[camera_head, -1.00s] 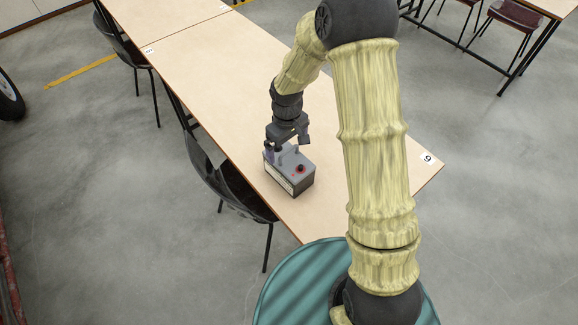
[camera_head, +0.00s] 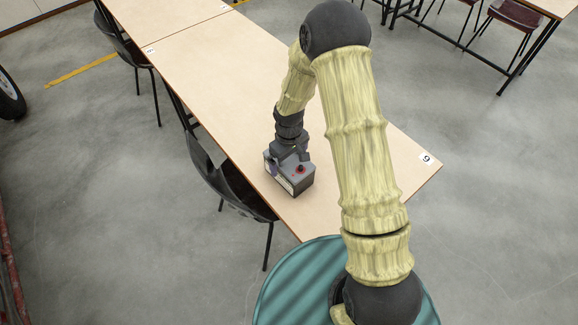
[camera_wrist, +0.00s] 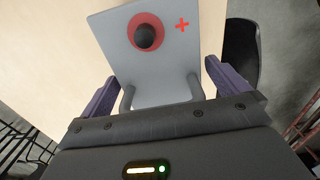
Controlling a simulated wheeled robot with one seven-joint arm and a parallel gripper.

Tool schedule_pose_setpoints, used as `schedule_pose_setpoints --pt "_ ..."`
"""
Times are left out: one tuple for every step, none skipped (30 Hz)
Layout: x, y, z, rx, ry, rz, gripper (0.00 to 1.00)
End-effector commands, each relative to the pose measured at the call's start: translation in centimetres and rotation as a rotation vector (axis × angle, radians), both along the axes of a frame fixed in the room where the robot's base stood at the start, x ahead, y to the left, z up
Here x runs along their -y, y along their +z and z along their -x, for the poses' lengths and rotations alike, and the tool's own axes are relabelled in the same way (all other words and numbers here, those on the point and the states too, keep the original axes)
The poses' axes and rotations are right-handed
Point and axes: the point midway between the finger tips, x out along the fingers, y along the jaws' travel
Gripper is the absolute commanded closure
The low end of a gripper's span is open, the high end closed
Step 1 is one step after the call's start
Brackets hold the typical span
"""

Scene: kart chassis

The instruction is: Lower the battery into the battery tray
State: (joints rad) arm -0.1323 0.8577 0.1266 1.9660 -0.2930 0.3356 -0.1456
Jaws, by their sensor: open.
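The battery (camera_head: 291,176) is a grey box with a dark lower body and a red-ringed black terminal on top. It stands on the near end of the long table. My gripper (camera_head: 289,154) is right over the battery's top. In the wrist view, the battery's top (camera_wrist: 140,75) shows the terminal, a red plus mark and a grey handle. The fingers of my gripper (camera_wrist: 165,92) are open, one on each side of the handle, with gaps between them and it. The handle's middle is hidden behind the gripper body. No battery tray is in view.
The long wooden table (camera_head: 350,160) is clear around the battery. A black chair (camera_head: 235,185) stands against its left side. Part of a wheel (camera_head: 10,98) shows at the far left edge. Open floor lies on both sides of the table.

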Motion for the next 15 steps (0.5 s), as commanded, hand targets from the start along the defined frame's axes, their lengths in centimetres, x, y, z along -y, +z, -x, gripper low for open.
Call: schedule_pose_setpoints --pt "0.00 -0.02 -0.03 0.001 0.000 0.000 0.00" --pt "0.00 -0.01 -0.04 0.001 0.000 0.000 0.00" --pt "0.00 -0.01 -0.04 0.001 0.000 0.000 0.00" --pt "0.01 -0.01 -0.03 0.001 0.000 0.000 0.00" --pt "0.01 -0.01 -0.03 0.001 0.000 0.000 0.00" --pt "0.01 -0.01 -0.03 0.001 0.000 0.000 0.00" --pt "0.01 0.00 -0.03 0.001 0.000 0.000 0.00" --pt "0.01 0.00 -0.03 0.001 0.000 0.000 0.00" --pt "0.01 0.00 -0.03 0.001 0.000 0.000 0.00" --pt "0.01 0.00 -0.03 0.001 0.000 0.000 0.00" --pt "0.01 0.00 -0.03 0.001 0.000 0.000 0.00" --pt "0.01 0.01 -0.03 0.001 0.000 0.000 0.00" --pt "0.01 0.01 -0.03 0.001 0.000 0.001 0.00" --pt "0.01 0.01 -0.03 0.001 0.000 0.001 0.00" --pt "0.01 0.01 -0.03 0.001 0.000 0.001 0.04"
